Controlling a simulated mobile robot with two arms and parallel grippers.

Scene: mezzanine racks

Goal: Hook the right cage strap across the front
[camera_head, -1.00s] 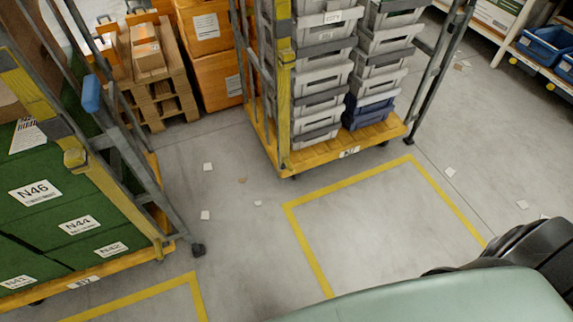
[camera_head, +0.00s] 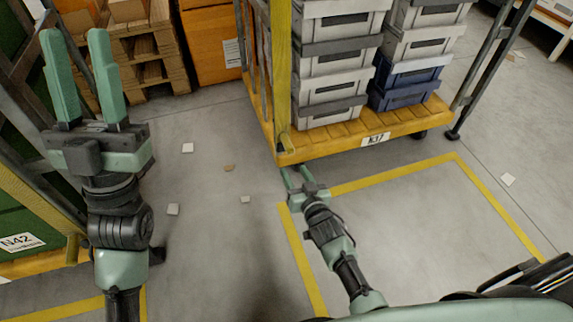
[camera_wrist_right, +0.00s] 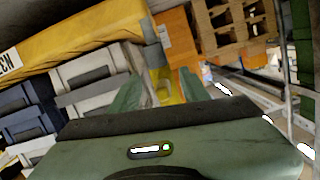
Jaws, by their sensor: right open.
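The right cage (camera_head: 340,152) stands at the upper middle with stacked grey and blue crates on its yellow base. Its yellow strap (camera_head: 283,75) hangs down along the front left post, with its lower end near the base corner. My right gripper (camera_head: 294,172) is open, just in front of that corner. In the right wrist view, a yellow piece that looks like the strap (camera_wrist_right: 171,92) shows between the spread fingers; contact cannot be told. My left gripper (camera_head: 74,45) is open and empty, raised at the left in front of the left cage (camera_head: 40,205).
Wooden pallets (camera_head: 150,75) and an orange box (camera_head: 208,45) stand behind at the upper left. Yellow floor lines (camera_head: 405,172) mark a bay before the right cage. Small paper scraps (camera_head: 188,148) lie on the otherwise clear floor.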

